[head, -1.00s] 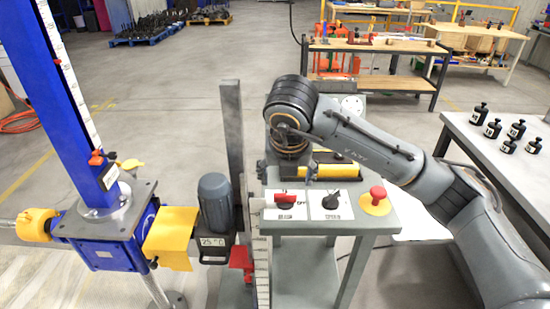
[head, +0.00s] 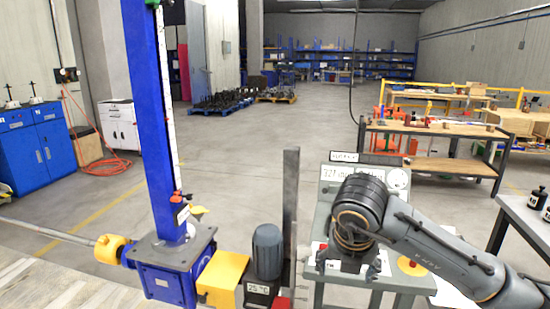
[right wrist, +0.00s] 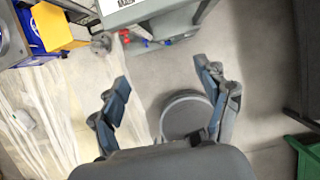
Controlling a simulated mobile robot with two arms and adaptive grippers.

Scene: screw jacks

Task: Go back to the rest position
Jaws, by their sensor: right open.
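My right gripper (head: 348,266) is over the control stand in the head view, pointing down, with the arm coming in from the right. In the right wrist view its two fingers (right wrist: 162,78) are spread apart with nothing between them. The screw jack (head: 170,262), with its tall blue column, stands to the left of the gripper, clear of it. My left gripper is not in view.
The control stand (head: 402,283) carries a display panel (head: 340,174) and a red button on yellow. A grey motor (head: 267,250) and an upright post (head: 291,200) stand left of it. A grey table (head: 530,222) is at right. Open floor lies behind.

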